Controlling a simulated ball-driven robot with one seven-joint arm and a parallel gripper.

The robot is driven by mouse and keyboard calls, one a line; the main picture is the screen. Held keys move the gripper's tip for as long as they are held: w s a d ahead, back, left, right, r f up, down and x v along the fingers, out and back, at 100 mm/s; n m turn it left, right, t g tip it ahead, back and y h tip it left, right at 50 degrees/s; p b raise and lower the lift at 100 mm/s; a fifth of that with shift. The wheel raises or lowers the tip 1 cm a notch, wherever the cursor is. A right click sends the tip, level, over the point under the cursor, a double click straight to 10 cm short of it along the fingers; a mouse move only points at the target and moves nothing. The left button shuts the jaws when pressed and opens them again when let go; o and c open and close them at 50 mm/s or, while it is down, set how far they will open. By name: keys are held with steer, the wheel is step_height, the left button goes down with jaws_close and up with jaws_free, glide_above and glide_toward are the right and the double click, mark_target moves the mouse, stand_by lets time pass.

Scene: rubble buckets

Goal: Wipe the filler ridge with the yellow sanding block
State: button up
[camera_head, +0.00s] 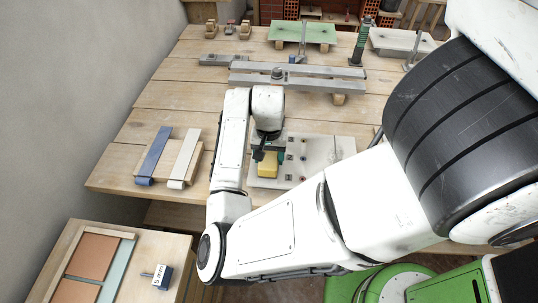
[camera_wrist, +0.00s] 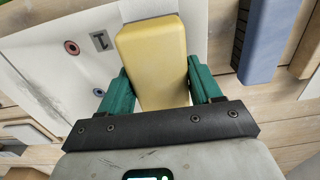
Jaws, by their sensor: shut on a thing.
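The yellow sanding block (camera_wrist: 153,62) is between the two green fingers of my gripper (camera_wrist: 160,92) in the wrist view. The fingers are shut on its sides. In the head view the block (camera_head: 267,165) shows below my gripper (camera_head: 268,150), over the left part of a pale grey-white board (camera_head: 318,150). I cannot tell whether the block touches the board. The board also shows in the wrist view (camera_wrist: 60,60), with a few coloured ringed spots and a small grey marked square. I cannot make out a filler ridge; it may be hidden by the block or the arm.
Blue and cream strips (camera_head: 154,155) lie on a wooden piece left of the board. Grey metal bars (camera_head: 300,77) lie behind it, with a green-topped board (camera_head: 300,32) farther back. A side table at lower left holds a tray (camera_head: 128,234) and a labelled block (camera_head: 163,277).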

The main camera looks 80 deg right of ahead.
steer(key=shift+f+b, duration=0.3)
steer(key=shift+f, duration=0.2)
steer(key=shift+d+p, duration=0.45)
steer(key=shift+d, duration=0.35)
steer(key=shift+w+d+f, duration=0.1)
steer(key=shift+d+f, duration=0.1)
steer(key=shift+d, duration=0.7)
steer(key=shift+d+r+p, duration=0.1)
steer(key=shift+r+p, duration=0.75)
steer(key=shift+p, duration=0.2)
